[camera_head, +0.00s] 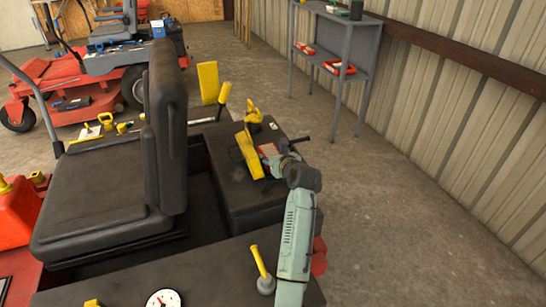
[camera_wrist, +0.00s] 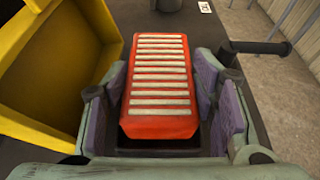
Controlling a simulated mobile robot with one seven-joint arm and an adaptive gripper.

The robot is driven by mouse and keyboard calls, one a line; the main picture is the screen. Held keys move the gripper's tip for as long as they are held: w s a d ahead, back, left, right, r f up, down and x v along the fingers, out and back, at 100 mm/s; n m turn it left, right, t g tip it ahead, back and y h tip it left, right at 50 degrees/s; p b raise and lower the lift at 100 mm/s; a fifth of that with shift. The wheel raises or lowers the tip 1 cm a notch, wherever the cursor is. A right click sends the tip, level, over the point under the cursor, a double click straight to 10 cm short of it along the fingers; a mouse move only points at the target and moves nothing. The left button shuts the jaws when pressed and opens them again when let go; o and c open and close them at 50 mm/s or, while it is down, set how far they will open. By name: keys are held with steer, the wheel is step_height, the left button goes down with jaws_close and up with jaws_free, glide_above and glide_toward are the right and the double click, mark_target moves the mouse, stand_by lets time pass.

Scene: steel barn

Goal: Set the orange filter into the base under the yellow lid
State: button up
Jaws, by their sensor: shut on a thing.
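The orange filter (camera_wrist: 158,85), a block with pale ribs across its top, fills the middle of the wrist view. In the head view only a little of the filter (camera_head: 268,150) shows beside the yellow lid. My gripper (camera_wrist: 160,112) is shut on the filter, with a pad on each long side. The yellow lid (camera_wrist: 50,70) stands open on the left of the filter; in the head view the lid (camera_head: 249,155) is tilted up. A dark rim and cavity, likely the base, show under the near end of the filter. I cannot tell whether the filter is seated.
A black handle (camera_wrist: 262,47) sticks out right of the filter. In the head view, a yellow part (camera_head: 254,116) is behind the lid and a black seat (camera_head: 150,150) is to the left. A grey shelf (camera_head: 340,50) stands by the wall; the floor at right is clear.

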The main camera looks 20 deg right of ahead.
steer(key=shift+f, duration=0.35)
steer(key=o, duration=1.2)
steer(key=shift+f, duration=0.15)
steer(key=b+v, duration=0.1)
steer(key=v, duration=1.1)
steer(key=shift+r+b, duration=0.2)
steer(key=shift+b, duration=0.1)
